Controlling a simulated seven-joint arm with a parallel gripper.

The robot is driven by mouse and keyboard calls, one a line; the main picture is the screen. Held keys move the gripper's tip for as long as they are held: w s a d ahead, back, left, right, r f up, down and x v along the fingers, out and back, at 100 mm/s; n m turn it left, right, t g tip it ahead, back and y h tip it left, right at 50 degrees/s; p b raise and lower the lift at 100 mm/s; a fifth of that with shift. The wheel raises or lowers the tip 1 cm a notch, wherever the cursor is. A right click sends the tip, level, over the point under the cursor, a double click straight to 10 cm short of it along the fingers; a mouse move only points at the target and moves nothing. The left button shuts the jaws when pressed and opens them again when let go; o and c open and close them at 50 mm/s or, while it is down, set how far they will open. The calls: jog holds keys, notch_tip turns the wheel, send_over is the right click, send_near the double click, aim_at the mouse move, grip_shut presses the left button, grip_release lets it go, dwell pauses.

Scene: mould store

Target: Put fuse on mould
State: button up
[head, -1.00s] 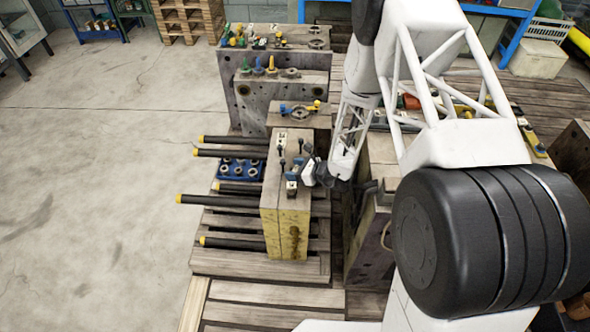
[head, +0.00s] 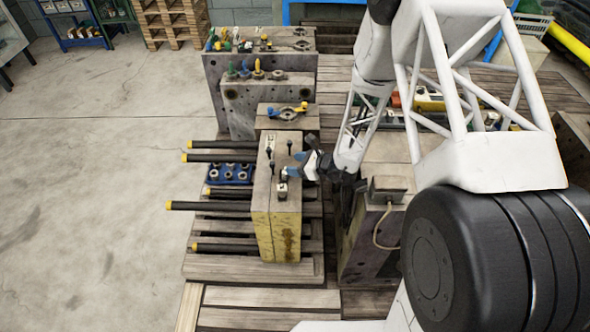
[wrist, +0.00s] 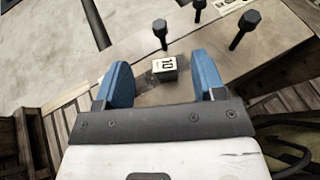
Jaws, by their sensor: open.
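The fuse (wrist: 164,68) is a small pale block marked 10. It stands on the top face of the yellow-sided mould (head: 275,225); the fuse also shows in the head view (head: 282,190), near the mould's front end. In the wrist view the mould's top (wrist: 110,75) carries a darker patch around the fuse. My gripper (wrist: 162,78) is open, with its blue fingers apart on either side of the fuse in that view and not visibly touching it. In the head view my gripper (head: 298,172) is just above and right of the fuse.
Black bolts (wrist: 245,30) stand up from the mould top close to the fingers. Black rods (head: 210,206) with yellow ends stick out left of the mould, by a blue tray (head: 231,174). Other moulds (head: 268,100) stand behind. The floor (head: 90,190) at left is clear.

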jog(key=shift+r, duration=1.4)
jog(key=s+d+r+n+g+h, duration=0.1)
jog(key=s+d+r+n+g, duration=0.15)
jog(key=s+r+n, duration=0.7)
jog(key=s+d+r+n+g+h, duration=0.2)
jog(key=s+r+n+g, duration=0.15)
jog(key=r, duration=1.15)
jog(key=s+d+r+n+t+h, duration=0.1)
jog(key=s+d+r+n+h, duration=0.2)
jog(key=s+d+r, duration=0.2)
jog(key=s+d+r+n+t+h, duration=0.1)
jog(key=s+d+r+n+h, duration=0.2)
jog(key=s, duration=0.7)
jog(key=s+d+r+n+t+h, duration=0.1)
jog(key=s+d+r+n+h, duration=0.2)
jog(key=s+d+r, duration=0.4)
jog(key=shift+s+t+h, duration=0.25)
jog(key=shift+t+h, duration=0.05)
